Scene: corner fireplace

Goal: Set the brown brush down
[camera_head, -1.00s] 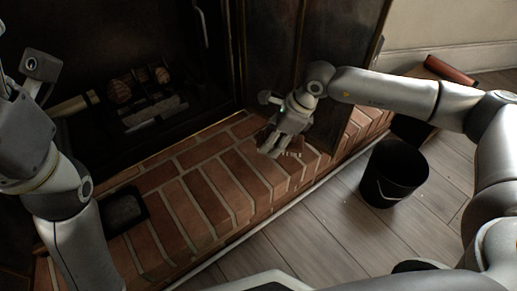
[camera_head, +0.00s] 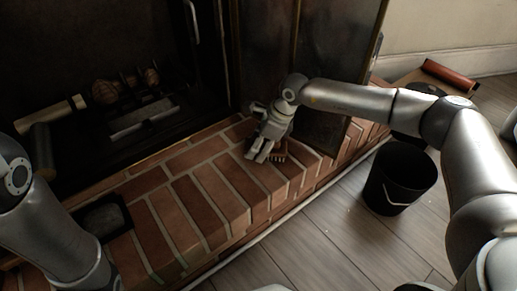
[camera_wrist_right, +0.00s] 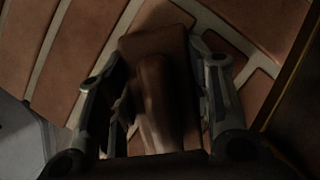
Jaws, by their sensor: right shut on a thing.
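The brown brush (camera_wrist_right: 160,85) lies lengthwise between the two fingers of my right gripper in the right wrist view, with brick close behind it. In the head view my right gripper (camera_head: 257,153) points down at the brick hearth (camera_head: 215,190) and is shut on the brush. Only a small brown part of the brush (camera_head: 281,152) shows there, beside the fingers and low over the bricks. I cannot tell whether it touches them. My left arm shows at the left edge, but its gripper is not in view.
A dark firebox with logs (camera_head: 125,85) opens behind the hearth. An open door panel (camera_head: 325,75) stands just right of my right gripper. A black bucket (camera_head: 400,175) stands on the wooden floor. A dark tray (camera_head: 103,215) sits on the left hearth. Bare brick lies between.

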